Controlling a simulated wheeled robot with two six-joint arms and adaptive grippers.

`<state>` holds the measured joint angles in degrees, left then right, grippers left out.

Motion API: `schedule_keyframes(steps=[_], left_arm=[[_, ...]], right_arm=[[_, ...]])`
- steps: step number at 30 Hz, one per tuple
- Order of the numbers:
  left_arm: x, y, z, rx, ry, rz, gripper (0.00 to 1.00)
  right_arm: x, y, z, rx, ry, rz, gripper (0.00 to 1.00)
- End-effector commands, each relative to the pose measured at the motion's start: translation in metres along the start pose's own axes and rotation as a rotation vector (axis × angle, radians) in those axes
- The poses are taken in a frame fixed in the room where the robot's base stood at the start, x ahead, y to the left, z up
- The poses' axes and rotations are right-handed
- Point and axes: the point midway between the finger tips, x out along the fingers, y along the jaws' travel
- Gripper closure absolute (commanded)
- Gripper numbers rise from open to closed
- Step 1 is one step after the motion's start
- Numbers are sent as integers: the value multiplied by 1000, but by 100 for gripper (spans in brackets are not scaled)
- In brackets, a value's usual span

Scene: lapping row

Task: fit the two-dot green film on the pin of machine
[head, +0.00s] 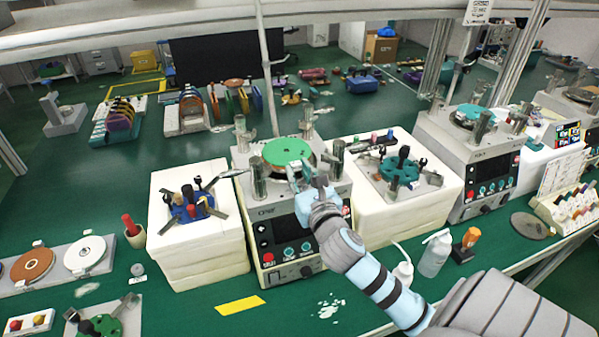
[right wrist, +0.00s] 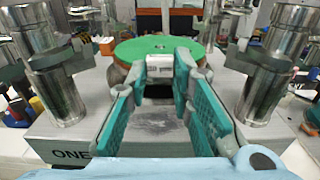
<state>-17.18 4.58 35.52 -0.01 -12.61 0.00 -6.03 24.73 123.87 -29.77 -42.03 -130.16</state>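A round green film (head: 287,151) is over the top plate of the middle machine (head: 285,218), with some of the brown plate (head: 313,158) showing past its right edge. Small dark marks are on the film, too small to count. My right gripper (head: 308,178) is at the film's near edge. In the right wrist view, its teal fingers (right wrist: 166,82) stand on both sides of a small pale block (right wrist: 158,66) at the near edge of the green film (right wrist: 152,47), and appear closed on it. The pin is not visible. My left gripper is out of view.
Metal posts (right wrist: 58,85) and (right wrist: 265,80) stand close on both sides of my right gripper. White blocks with fixtures (head: 200,250) flank the machine. Another machine (head: 480,160) with a teal disc stands right. Bottles (head: 434,254) stand near my right arm.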

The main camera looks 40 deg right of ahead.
Motion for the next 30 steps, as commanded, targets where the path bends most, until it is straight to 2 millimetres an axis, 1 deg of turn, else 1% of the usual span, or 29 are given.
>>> schedule_keyframes(steps=[1, 4, 14, 17, 21, 24, 27, 30], left_arm=[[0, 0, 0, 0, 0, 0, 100], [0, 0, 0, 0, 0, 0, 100], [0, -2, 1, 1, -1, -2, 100], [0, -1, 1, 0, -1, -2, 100], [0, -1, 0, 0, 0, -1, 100], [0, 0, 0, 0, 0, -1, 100], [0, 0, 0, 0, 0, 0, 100], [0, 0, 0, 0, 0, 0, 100]], right_arm=[[0, 0, 0, 0, 0, 0, 73], [0, 0, 0, 0, 0, 0, 57], [-3, 0, 0, 0, 0, 0, 56], [-17, 0, -1, 0, 1, 1, 56], [-49, 0, -1, 0, 2, 1, 56], [-66, 0, -1, 0, 1, 1, 56], [-75, 0, 0, 1, 1, 0, 56], [-76, 0, 0, 0, -1, 0, 56]])
